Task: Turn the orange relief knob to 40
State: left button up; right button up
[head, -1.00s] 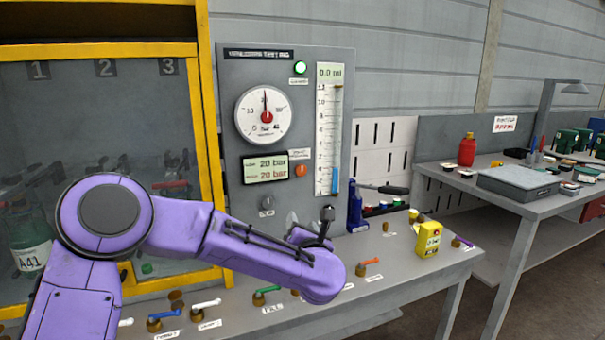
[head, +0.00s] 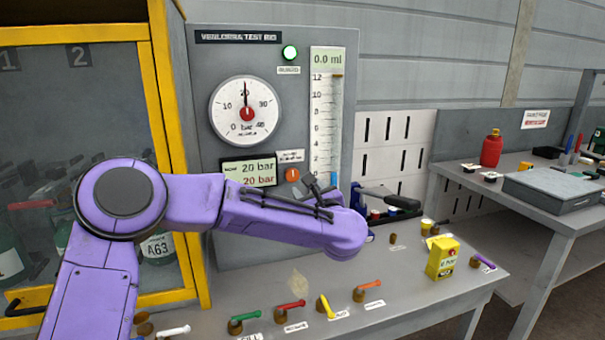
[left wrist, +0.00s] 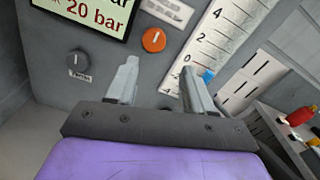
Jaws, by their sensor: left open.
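The orange relief knob (head: 292,174) is on the grey test panel (head: 207,75), right of the 20 bar display (head: 250,171). Its white mark stands about upright. It also shows in the left wrist view (left wrist: 153,40), beyond the fingertips and between them, nearer the left one. My left gripper (left wrist: 160,70) is open and empty, with its fingers towards the panel and apart from the knob. In the head view my left gripper (head: 320,183) is just right of and below the knob, partly hidden by my wrist. The dial gauge (head: 245,113) points to about 20.
A grey knob (left wrist: 79,62) is lower left of the orange one in the left wrist view. The scale tube (head: 327,110) is close on the right. Several coloured valve levers (head: 291,307) line the bench below, and a yellow box (head: 442,259) stands at right.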

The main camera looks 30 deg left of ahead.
aim_at(293, 175)
pick_arm(q)
jog(key=x, duration=0.2)
jog(key=p+x, duration=0.1)
jog(key=x, duration=0.2)
jog(key=s+a+p+x, duration=0.1)
jog(key=x, duration=0.2)
jog(key=shift+w+a+r, duration=0.15)
jog(key=shift+w, duration=0.05)
jog(key=shift+w+a+p, duration=0.3)
jog(key=c, duration=0.8)
